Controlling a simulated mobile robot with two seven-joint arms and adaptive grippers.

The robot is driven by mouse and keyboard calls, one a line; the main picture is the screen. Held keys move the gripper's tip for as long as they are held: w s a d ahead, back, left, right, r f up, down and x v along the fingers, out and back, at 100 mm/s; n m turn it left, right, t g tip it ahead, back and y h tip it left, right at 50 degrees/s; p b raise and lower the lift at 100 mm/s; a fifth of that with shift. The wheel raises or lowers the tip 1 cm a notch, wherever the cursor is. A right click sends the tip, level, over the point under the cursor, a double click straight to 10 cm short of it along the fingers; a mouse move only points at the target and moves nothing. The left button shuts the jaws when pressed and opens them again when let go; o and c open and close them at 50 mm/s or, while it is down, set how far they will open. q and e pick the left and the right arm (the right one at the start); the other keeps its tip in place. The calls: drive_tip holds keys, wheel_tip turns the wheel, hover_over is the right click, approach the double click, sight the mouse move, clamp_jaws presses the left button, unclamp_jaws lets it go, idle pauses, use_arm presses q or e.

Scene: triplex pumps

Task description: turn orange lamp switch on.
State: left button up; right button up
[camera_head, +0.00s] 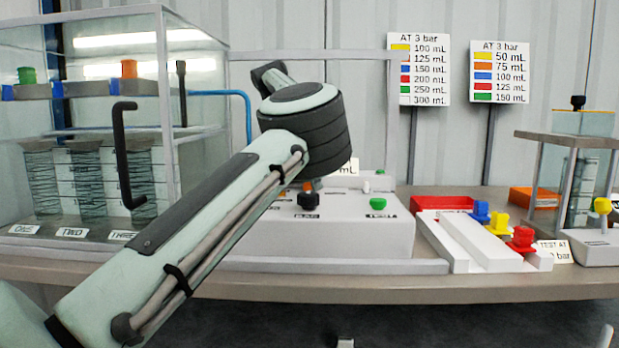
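A white control box (345,240) stands on the bench at the middle. On it are a black knob (308,201), a small orange piece (308,186) just behind the knob, and a green button (377,203). My arm hides the box's left part, and I cannot tell which piece is the orange lamp switch. My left arm reaches in from the lower left. My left gripper (268,77) shows only as a small dark part beyond the thick wrist, above and behind the box. Its fingers cannot be made out. My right gripper is out of view.
A glass cabinet (160,130) with a black handle (124,155) stands at left; an orange cylinder (129,68) sits on its shelf. A white tray (455,245) with coloured plugs stands right of the box. A small glass-sided unit (580,150) is at far right.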

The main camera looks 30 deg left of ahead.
use_arm(q)
drive_tip(key=v, duration=1.2)
drive_tip(key=shift+f, duration=0.1)
idle(0.4)
